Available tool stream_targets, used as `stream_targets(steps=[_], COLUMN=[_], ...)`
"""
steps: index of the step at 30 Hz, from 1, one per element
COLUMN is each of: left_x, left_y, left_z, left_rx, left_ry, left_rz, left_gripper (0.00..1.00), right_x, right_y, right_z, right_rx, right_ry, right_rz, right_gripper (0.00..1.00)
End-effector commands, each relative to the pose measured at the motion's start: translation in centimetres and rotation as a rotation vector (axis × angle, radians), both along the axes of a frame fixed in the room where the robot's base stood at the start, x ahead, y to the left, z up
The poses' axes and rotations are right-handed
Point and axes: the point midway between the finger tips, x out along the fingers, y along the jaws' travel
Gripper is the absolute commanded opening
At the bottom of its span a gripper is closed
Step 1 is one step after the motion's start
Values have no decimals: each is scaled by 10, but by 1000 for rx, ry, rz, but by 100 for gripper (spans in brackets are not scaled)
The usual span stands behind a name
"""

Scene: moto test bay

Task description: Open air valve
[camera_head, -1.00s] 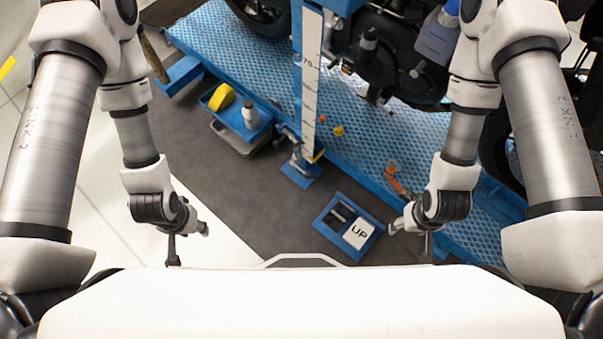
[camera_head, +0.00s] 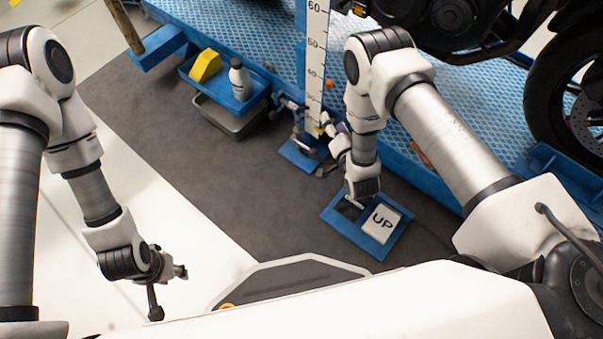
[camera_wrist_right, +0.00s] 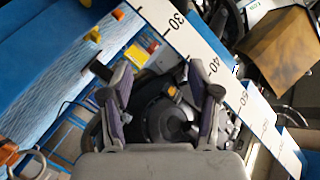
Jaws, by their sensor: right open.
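I cannot clearly make out the air valve. Small dark fittings (camera_head: 290,108) sit low beside the ruled blue post, and my right gripper (camera_head: 328,128) is close to the right of the post's foot. In the right wrist view, the same gripper (camera_wrist_right: 154,75) is open, with its two fingers apart. Dark round hardware (camera_wrist_right: 170,122) shows between and beyond the fingers, and I cannot tell whether they touch it. My left gripper (camera_head: 168,291) hangs over the pale floor at the lower left, away from the lift. Its finger opening is unclear.
The ruled post (camera_head: 317,60) stands at the blue lift platform (camera_head: 395,125), which bears a motorcycle (camera_head: 440,25). A blue tray (camera_head: 222,88) with a yellow item and bottle is left of it. The UP pedal box (camera_head: 378,222) lies below my right forearm.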

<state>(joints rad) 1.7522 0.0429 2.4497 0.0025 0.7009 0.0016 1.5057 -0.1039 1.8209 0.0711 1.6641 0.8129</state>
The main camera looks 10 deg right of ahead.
Motion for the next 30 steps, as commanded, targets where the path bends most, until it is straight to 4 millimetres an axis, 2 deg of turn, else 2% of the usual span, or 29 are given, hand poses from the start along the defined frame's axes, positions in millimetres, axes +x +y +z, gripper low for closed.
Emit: stream_targets(steps=[1,3,6,9,14,24,30], left_x=[0,0,0,1,1,4,7], left_y=[0,0,0,0,0,1,1], left_z=[-57,-92,-129,-146,-150,-188,-192], left_rx=[0,0,0,0,0,1,3], left_ry=[-1,-1,-1,-1,-3,-11,-20], left_rz=[0,1,1,1,1,5,1], left_gripper=[40,40,40,40,40,40,40], right_x=[-2,-6,-17,-27,-26,32,44], right_y=[6,13,21,24,24,28,29], right_z=[-64,-110,-162,-189,-196,-214,-213], right_rx=[2,5,8,8,8,8,7], right_ry=[-6,1,25,47,55,54,58], right_rz=[10,20,32,39,39,39,39], right_gripper=[61,61,61,61,61,61,61])
